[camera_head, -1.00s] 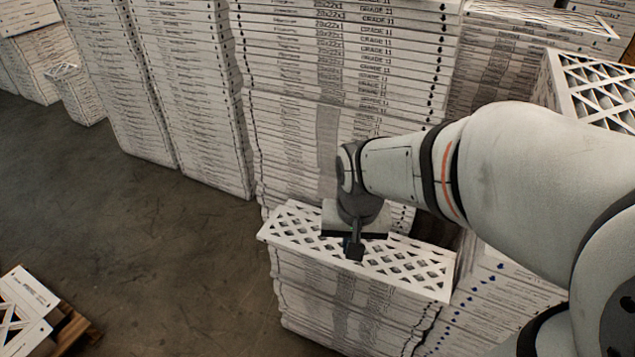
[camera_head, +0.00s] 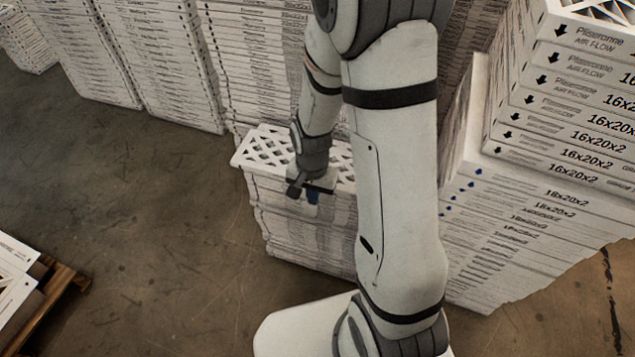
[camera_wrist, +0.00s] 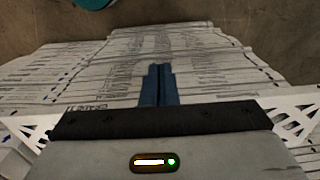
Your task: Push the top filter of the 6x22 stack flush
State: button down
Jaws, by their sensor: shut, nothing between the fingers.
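The top filter (camera_head: 268,148) is a white lattice-faced panel on a short stack of boxed filters (camera_head: 285,225); its left end juts a little past the layers below. I cannot read this stack's size label. My gripper (camera_head: 313,196) is shut and empty at the near side of the stack, by the top filter's near edge. My arm hides the stack's right part. In the wrist view the shut blue fingers (camera_wrist: 158,85) show against the stack's printed side (camera_wrist: 120,70), and lattice (camera_wrist: 290,112) shows at both sides of the gripper body. Contact cannot be told.
Tall filter stacks (camera_head: 165,60) stand behind. A stack marked 16x20x2 (camera_head: 570,125) rises at the right, on boxes marked 18x20x2 (camera_head: 530,215). A wooden pallet (camera_head: 58,290) with filters is at the lower left. The floor (camera_head: 130,190) left of the short stack is clear.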

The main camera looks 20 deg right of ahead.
jog(key=shift+w+d+f, duration=0.6)
jog(key=shift+w, duration=0.25)
jog(key=shift+w+d+f, duration=0.55)
jog(key=shift+w, duration=0.25)
